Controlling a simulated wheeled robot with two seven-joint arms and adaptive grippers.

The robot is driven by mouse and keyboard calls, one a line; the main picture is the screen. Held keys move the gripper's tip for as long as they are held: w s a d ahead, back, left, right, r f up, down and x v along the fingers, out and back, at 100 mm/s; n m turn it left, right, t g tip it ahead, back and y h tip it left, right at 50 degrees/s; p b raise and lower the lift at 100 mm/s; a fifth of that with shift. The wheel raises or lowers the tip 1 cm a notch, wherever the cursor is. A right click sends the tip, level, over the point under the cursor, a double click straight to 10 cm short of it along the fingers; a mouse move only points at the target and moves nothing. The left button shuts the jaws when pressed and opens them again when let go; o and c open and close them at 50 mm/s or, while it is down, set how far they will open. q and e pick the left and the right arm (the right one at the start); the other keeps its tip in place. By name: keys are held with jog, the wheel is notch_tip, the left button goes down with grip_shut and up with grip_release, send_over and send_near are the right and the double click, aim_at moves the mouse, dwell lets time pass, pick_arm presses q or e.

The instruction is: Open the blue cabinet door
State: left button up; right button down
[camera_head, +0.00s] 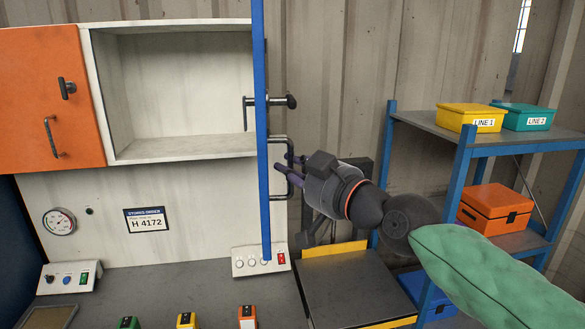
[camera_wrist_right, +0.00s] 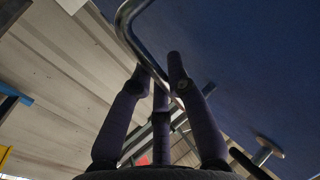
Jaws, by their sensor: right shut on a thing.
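The blue cabinet door (camera_head: 263,200) stands swung out and shows almost edge-on at the right side of the white cabinet; its open compartment (camera_head: 185,95) is empty. The door's blue face (camera_wrist_right: 240,60) fills the right of the wrist view. Its metal bar handle (camera_head: 289,190) is on the door's right side, below a black latch knob (camera_head: 291,101). My right gripper (camera_head: 283,168) is shut on the handle, coming from the right. In the wrist view its dark fingers (camera_wrist_right: 161,75) close around the handle bar (camera_wrist_right: 127,22). My left gripper is not in view.
An orange door (camera_head: 45,100) is shut at the left. A control box (camera_head: 260,261) sits on the counter below the blue door. A blue-framed shelf (camera_head: 440,130) with several boxes stands at the right. A dark platform (camera_head: 355,285) lies below my right arm.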

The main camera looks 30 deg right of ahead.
jog(key=c, duration=1.4)
grip_release()
jog(key=shift+d+r, duration=0.1)
jog(key=shift+r, duration=0.15)
jog(key=shift+o, duration=1.1)
jog(key=shift+f, duration=0.1)
jog(key=shift+f, duration=0.1)
jog(key=s+d, duration=0.2)
jog(key=s, duration=0.9)
jog(key=shift+s, duration=0.4)
